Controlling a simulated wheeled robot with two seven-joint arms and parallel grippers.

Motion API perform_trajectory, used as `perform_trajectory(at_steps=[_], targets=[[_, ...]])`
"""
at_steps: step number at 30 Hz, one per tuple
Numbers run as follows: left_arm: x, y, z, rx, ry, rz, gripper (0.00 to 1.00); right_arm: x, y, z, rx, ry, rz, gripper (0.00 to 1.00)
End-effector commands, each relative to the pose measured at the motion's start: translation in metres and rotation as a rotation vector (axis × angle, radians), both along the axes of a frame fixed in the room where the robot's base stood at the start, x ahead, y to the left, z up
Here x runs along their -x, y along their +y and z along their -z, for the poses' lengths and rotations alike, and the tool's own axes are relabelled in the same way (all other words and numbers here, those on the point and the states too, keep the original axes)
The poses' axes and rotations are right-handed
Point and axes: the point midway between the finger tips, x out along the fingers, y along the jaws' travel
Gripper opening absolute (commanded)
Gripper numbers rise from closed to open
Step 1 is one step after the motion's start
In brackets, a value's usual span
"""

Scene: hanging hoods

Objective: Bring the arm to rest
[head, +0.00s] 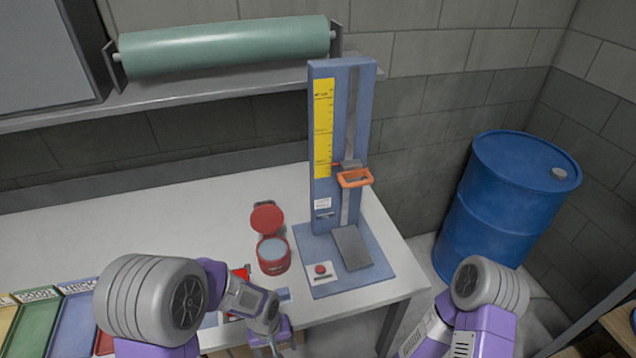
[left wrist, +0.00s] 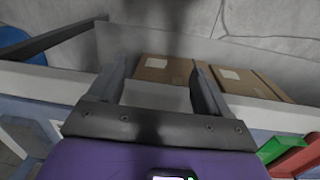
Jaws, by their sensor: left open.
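My left arm comes in from the left in the head view, over the table's front edge. My left gripper (head: 272,345) hangs low at the bottom of that view, partly cut off. In the left wrist view my left gripper (left wrist: 158,78) is open, with nothing between its two fingers. Cardboard boxes (left wrist: 172,69) show beyond the fingertips, apart from them. My right arm (head: 478,315) shows at the lower right of the head view, but its gripper is not visible.
A white table (head: 130,215) holds a blue stand (head: 330,215) with an orange handle (head: 355,178) and an open red tin (head: 273,256). Coloured trays (head: 35,325) lie at the left. A blue drum (head: 510,205) stands right. A green roll (head: 225,45) sits above a shelf.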

Motion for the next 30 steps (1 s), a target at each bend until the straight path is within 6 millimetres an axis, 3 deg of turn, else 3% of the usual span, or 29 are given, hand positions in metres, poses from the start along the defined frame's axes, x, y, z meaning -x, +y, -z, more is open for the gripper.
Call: perform_trajectory(at_steps=[7,12,15,21,30], targets=[[0.027,0.003,0.067,0.103,0.019,0.024,0.79,0.001,0.000,0.008,0.000,0.002,-0.001,0.40],[0.059,-0.001,0.120,0.204,0.003,0.019,0.79,0.001,0.000,0.015,0.000,0.001,0.000,0.40],[0.074,-0.004,0.140,0.247,-0.021,0.007,0.79,0.000,0.000,0.019,0.000,0.001,0.000,0.40],[0.087,-0.008,0.155,0.281,-0.058,-0.006,0.79,0.001,0.000,0.021,0.000,0.001,0.000,0.40],[0.088,-0.008,0.156,0.283,-0.064,-0.007,0.79,0.001,0.000,0.021,0.000,0.001,0.000,0.40]])
